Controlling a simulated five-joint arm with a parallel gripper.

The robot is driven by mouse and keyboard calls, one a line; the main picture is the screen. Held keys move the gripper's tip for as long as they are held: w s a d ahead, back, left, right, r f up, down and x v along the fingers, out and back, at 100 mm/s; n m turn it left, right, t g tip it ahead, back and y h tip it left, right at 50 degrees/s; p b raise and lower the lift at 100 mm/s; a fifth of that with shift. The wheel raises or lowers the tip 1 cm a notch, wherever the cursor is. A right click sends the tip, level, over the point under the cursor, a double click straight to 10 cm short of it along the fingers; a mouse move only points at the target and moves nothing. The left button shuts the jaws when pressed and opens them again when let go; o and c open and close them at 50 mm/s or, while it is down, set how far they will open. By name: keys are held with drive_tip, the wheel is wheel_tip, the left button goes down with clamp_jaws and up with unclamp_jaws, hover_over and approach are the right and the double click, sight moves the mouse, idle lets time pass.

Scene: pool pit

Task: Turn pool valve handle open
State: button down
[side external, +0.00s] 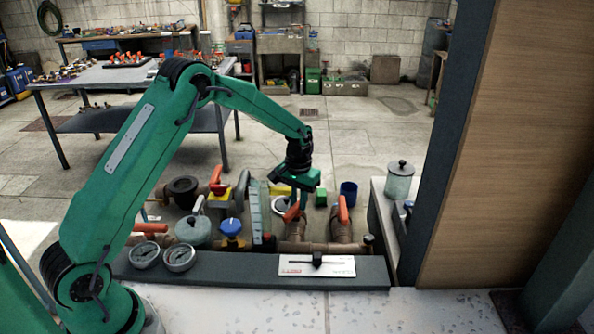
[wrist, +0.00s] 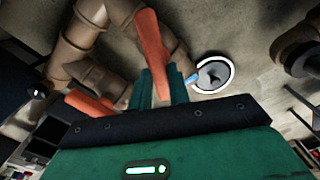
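In the side external view my gripper (side external: 299,190) points down just above an orange valve handle (side external: 292,211) on the brown pipework. In the wrist view an orange handle (wrist: 152,42) runs down to the gap between my two green fingers (wrist: 161,88). The fingers are apart. I cannot tell whether the handle's end is between them or just beyond, or touching. A second orange handle (wrist: 92,104) lies to the left in the wrist view. Another orange handle (side external: 342,209) stands upright on the pipe to the right in the side external view.
Two gauges (side external: 162,255), a blue knob (side external: 230,228) and a grey-green round vessel (side external: 193,230) are left of the valves. A white card (side external: 317,266) lies on the dark front ledge (side external: 220,270). A white-rimmed disc (wrist: 212,74) lies near my fingers.

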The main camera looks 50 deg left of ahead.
sight(297, 203)
drive_tip(key=shift+a+n, duration=0.2)
drive_tip(key=shift+n, duration=1.3)
drive_tip(key=c, duration=1.3)
unclamp_jaws()
drive_tip(key=shift+r, duration=3.9)
